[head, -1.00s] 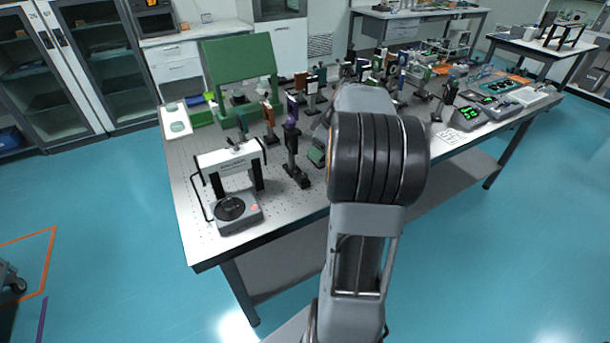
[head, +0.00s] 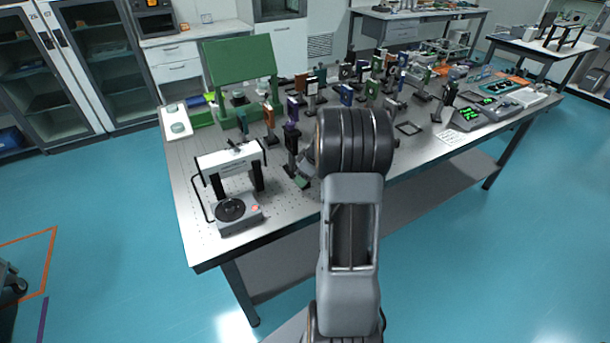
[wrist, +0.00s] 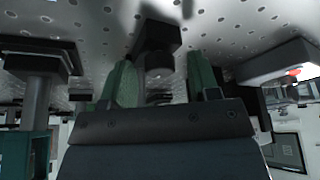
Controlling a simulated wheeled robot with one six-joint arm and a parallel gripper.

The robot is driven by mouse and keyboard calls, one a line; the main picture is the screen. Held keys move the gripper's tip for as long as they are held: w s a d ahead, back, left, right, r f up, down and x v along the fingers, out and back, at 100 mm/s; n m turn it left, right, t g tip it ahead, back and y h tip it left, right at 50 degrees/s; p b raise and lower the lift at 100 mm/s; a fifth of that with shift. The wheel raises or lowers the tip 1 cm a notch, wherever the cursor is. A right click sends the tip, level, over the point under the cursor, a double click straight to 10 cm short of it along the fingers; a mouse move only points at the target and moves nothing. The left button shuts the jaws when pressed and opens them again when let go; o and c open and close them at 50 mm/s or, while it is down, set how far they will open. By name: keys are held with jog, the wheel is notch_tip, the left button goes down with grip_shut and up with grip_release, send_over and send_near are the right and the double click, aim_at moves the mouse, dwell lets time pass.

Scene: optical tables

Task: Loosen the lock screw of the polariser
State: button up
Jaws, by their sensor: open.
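A black post-mounted optic (head: 291,138), which may be the polariser, stands upright near the front left of the optical table. My gripper (head: 303,181) is low beside its post, with greenish fingertips near its base. In the wrist view my gripper (wrist: 160,68) shows two green fingers spread apart. A dark post (wrist: 157,75) on a black base (wrist: 156,38) shows between them, and I see no contact. The lock screw cannot be made out; the optic's head is out of the wrist view.
A white-framed device (head: 235,165) with a round black dial stands left of my gripper. Several post-mounted optics, including an orange one (head: 269,118), stand behind. A green panel (head: 240,68) rises at the back. The table's (head: 188,215) front left corner is bare.

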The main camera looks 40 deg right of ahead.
jog(key=shift+f, duration=0.1)
jog(key=shift+c, duration=0.5)
jog(key=c, duration=0.8)
